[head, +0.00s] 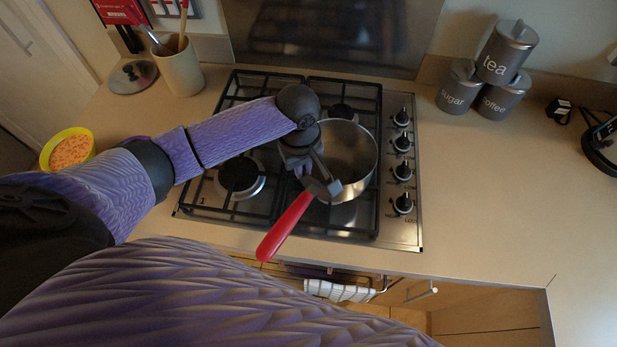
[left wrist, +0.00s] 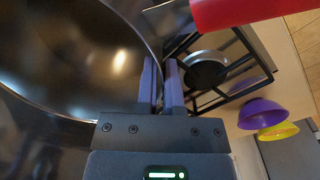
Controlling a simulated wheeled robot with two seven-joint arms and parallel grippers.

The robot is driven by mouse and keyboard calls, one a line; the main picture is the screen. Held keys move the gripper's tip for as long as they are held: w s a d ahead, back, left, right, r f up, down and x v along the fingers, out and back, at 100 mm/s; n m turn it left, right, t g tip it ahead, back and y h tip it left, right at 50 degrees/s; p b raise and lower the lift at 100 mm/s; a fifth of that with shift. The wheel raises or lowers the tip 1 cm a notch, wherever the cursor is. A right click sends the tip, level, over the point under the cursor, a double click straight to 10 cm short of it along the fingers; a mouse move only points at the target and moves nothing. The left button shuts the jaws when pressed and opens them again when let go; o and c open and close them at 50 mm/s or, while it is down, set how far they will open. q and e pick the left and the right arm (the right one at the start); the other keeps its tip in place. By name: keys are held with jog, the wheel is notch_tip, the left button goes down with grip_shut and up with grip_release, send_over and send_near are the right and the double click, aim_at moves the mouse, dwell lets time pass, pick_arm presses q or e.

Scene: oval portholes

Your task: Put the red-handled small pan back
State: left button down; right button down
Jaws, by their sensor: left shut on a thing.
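The small pan (head: 352,158) is a steel pan with a red handle (head: 286,226), over the right part of the gas hob (head: 412,232). The handle points toward the front left, past the hob's front edge. My left gripper (head: 322,184) is shut on the pan's near-left wall, close to where the handle joins. In the left wrist view, the fingers (left wrist: 160,82) pinch the pan wall, with the pan's inside (left wrist: 65,60) to the left and the red handle at the top. I cannot tell whether the pan rests on the grate. My right gripper is not in view.
Sugar, tea and coffee canisters (head: 505,55) stand at the back right. A utensil pot (head: 180,70) and a lid (head: 132,77) are at the back left. A yellow bowl (head: 68,150) is at the left; a purple bowl (left wrist: 262,113) shows in the wrist view. The right counter is largely clear.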

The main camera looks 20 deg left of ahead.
aim_at(304, 185)
pick_arm(q)
notch_tip(304, 185, down, 4)
jog(key=shift+r+b, duration=0.1)
jog(key=shift+b, duration=0.35)
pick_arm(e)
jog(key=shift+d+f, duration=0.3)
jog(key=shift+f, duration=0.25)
pick_arm(q)
jog(key=shift+f, duration=0.4)
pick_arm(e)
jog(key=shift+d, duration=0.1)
pick_arm(q)
jog(key=c, duration=0.8)
grip_release()
jog(key=shift+o, duration=0.2)
notch_tip(304, 185, up, 13)
jog(key=p, duration=0.3)
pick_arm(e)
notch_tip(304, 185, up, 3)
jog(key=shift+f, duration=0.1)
pick_arm(q)
jog(key=shift+s+a+f, duration=0.1)
jog(key=shift+s+f, duration=0.05)
